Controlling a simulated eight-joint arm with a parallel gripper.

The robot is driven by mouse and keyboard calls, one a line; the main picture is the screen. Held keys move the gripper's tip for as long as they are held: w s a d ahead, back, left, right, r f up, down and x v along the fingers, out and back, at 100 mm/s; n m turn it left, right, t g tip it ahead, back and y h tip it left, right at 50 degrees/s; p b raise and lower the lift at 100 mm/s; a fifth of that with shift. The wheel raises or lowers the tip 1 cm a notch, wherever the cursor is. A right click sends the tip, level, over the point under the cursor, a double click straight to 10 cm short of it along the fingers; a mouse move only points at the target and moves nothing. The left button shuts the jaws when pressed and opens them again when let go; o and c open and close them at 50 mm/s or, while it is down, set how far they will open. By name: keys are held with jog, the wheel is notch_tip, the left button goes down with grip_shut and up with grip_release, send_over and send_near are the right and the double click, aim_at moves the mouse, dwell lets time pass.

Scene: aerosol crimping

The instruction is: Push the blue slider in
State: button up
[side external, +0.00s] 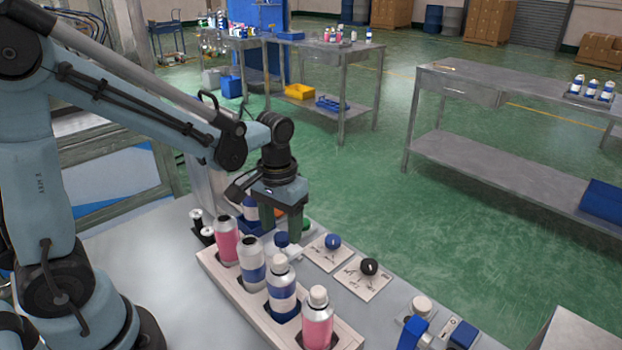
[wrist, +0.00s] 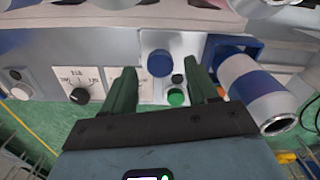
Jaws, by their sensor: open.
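A blue square-edged part (wrist: 214,47), which looks like the slider, shows in the wrist view right of my fingers. A white and blue can (wrist: 252,88) with an open top stands at it and hides much of it. In the side view the can (side external: 250,208) is partly behind my gripper (side external: 281,226). My gripper is open and empty, pointing down. In the wrist view, its fingers (wrist: 163,88) are spread on either side of a panel with a round blue knob (wrist: 159,63) and a green button (wrist: 176,97). The right finger is close to the can; contact cannot be told.
A pale rack (side external: 228,287) with several pink or white-and-blue cans stands in front of my gripper. Plates with a blue knob (side external: 333,241) and a black knob (side external: 369,266) lie to the right. A blue lever (side external: 411,333) is near the bench's front right.

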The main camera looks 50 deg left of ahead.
jog(key=shift+f, duration=0.85)
jog(key=shift+c, duration=0.4)
grip_shut()
